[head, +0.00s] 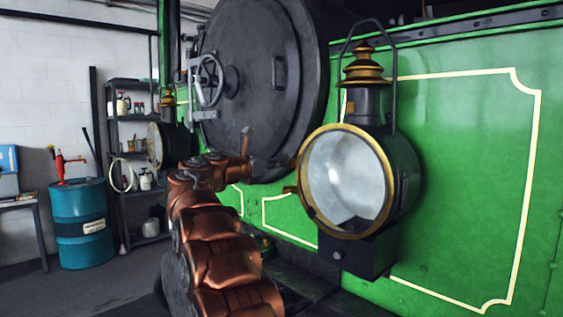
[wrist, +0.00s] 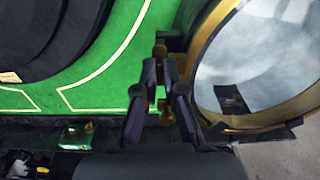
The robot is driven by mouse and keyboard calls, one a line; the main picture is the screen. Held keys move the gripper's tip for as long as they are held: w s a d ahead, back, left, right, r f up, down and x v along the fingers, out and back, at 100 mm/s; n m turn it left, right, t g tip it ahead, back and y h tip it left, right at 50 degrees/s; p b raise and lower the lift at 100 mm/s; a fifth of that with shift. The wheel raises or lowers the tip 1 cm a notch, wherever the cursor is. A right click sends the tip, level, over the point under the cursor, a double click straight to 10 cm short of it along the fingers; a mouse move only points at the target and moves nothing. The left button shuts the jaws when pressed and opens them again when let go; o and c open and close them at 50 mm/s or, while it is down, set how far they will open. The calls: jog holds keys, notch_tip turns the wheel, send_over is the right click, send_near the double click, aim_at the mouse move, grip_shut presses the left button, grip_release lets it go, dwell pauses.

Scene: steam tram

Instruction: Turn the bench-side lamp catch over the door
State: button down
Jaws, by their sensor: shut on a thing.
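The near lamp (head: 345,180) has a dark body, a brass rim and a pale round glass door, and stands against the green panel. It fills the right of the wrist view (wrist: 265,60). A small brass catch (wrist: 160,50) shows at the left edge of its rim. My gripper (wrist: 166,66) is shut on the catch, one dark finger on either side. Most of the catch is hidden between the fingertips. I cannot tell whether it lies over the door. In the head view my gripper (head: 280,163) is small and dark, left of the rim.
The round black smokebox door (head: 255,75) with its handwheel (head: 208,80) is left of the lamp. A second lamp (head: 158,145) stands farther left. A blue drum (head: 82,222), a shelf rack (head: 135,115) and a bench (head: 20,203) are at the far left. Some floor there is clear.

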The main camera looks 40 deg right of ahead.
jog(key=shift+s+d+r+p, duration=0.1)
jog(key=shift+s+p, duration=0.05)
jog(key=shift+p, duration=0.3)
jog(key=m+b, duration=0.1)
jog(key=m, duration=0.7)
jog(key=f+m+b, duration=0.1)
jog(key=m, duration=0.2)
jog(key=shift+s+m+b, duration=0.35)
jog(key=shift+m, duration=0.05)
jog(key=shift+f+m+b, duration=0.1)
jog(key=shift+m+b, duration=1.8)
jog(key=shift+m, duration=1.2)
